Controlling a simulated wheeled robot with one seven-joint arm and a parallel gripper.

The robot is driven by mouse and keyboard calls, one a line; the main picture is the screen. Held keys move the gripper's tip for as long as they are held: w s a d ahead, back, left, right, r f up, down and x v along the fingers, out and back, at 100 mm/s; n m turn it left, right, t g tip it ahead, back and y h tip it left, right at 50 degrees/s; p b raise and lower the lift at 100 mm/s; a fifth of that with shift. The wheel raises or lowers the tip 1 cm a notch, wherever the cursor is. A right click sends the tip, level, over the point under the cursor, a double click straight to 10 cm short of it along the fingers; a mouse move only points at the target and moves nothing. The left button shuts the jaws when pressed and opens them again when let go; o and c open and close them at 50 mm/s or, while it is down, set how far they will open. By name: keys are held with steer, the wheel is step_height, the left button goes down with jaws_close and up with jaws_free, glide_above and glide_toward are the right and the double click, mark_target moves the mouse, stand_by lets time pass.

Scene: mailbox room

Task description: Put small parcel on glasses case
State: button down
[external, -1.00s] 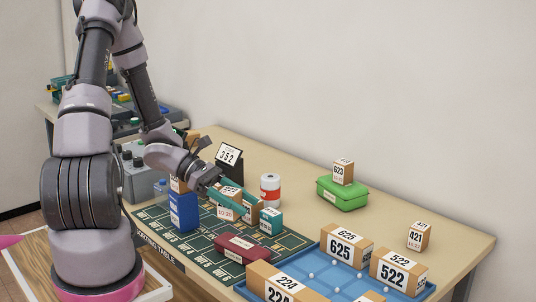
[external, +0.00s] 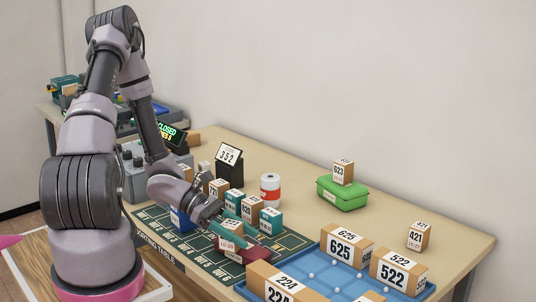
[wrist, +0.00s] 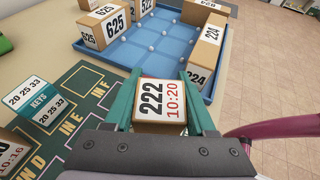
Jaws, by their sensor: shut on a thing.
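My gripper (external: 231,232) is shut on a small parcel (wrist: 162,98), a brown box with a white label reading 222 and 10:20; it also shows in the external view (external: 229,242). The teal fingers (wrist: 160,85) clasp its two sides. In the external view the glasses case (external: 257,253), a dark red box with a white label, lies on the green mat right by the parcel. The parcel overlaps its left part; I cannot tell whether they touch. The wrist view does not show the case.
A blue tray (external: 312,262) with several numbered parcels is to the right. A teal keys box (external: 270,222) and other boxes stand behind the gripper. A red-and-white can (external: 270,188) and a green case (external: 343,197) bearing a 623 parcel stand further back.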

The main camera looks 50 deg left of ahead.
steer(key=shift+c, duration=1.1)
jaws_free()
steer(key=shift+a+r, duration=0.2)
steer(key=v, duration=1.2)
steer(key=s+d+r+m+y, duration=0.3)
steer(key=d+r+m+y, duration=0.1)
steer(key=r+m, duration=0.5)
steer(key=s+d+r+m+t+y, duration=0.1)
steer(key=s+d+r+m+y, duration=0.2)
steer(key=r+m, duration=0.5)
steer(key=s+d+r+m+t+y, duration=0.1)
steer(key=s+d+r+m+y, duration=0.2)
steer(key=r+m+y, duration=0.4)
step_height(320, 180, up, 10)
steer(key=d+m, duration=0.1)
steer(key=m, duration=0.1)
steer(key=shift+s+d+f+m, duration=0.2)
steer(key=shift+d+m, duration=0.1)
steer(key=shift+d, duration=0.1)
